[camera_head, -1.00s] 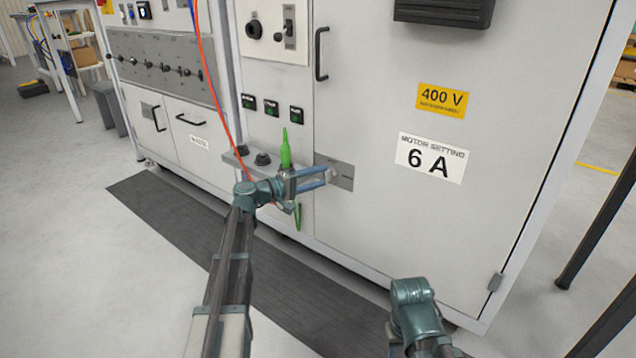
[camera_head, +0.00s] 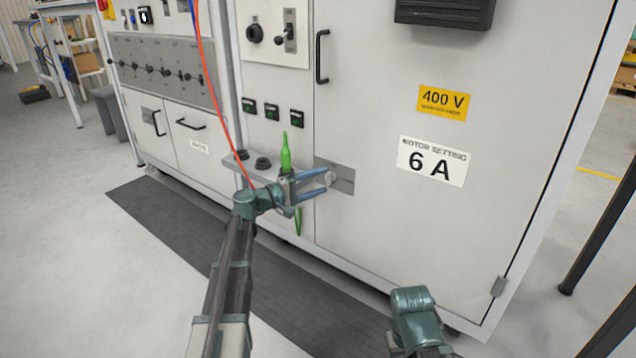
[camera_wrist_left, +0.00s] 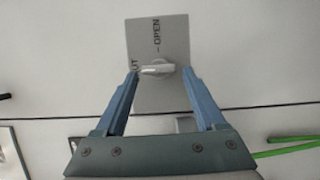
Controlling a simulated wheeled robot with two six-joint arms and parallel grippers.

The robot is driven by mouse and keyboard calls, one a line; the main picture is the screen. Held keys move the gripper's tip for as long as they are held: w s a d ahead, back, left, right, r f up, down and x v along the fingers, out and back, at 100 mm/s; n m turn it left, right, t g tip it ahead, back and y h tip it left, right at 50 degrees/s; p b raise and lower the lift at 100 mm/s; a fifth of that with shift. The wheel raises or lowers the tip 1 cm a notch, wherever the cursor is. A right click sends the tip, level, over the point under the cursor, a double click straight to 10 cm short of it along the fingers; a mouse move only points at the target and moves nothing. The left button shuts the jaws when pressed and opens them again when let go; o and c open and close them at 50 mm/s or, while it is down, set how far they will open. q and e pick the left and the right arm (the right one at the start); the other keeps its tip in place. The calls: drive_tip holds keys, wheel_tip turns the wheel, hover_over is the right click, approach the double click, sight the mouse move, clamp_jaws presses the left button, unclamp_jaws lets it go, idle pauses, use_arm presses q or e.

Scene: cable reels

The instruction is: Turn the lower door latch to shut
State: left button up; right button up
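The lower door latch is a small pale knob (camera_wrist_left: 158,69) on a grey plate (camera_wrist_left: 172,35) marked "OPEN" and a partly hidden word ending in "UT". In the left wrist view the knob's handle lies roughly crosswise, one end toward the "UT" mark. My left gripper (camera_wrist_left: 161,74) is open, with one blue finger on each side of the knob; I cannot tell whether either touches it. In the head view the left gripper (camera_head: 327,180) is at the plate (camera_head: 343,184) on the cabinet door. My right arm shows at the bottom, but its fingers do not.
The white cabinet door (camera_head: 390,235) has a black handle (camera_head: 321,57) higher up. An orange cable (camera_head: 222,105) hangs to the left. A dark mat (camera_head: 170,215) lies on the floor.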

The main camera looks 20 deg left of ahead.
use_arm(q)
drive_tip(key=shift+o, duration=0.5)
drive_tip(key=v, duration=1.3)
drive_tip(key=shift+s+a, duration=0.25)
drive_tip(key=shift+a, duration=0.05)
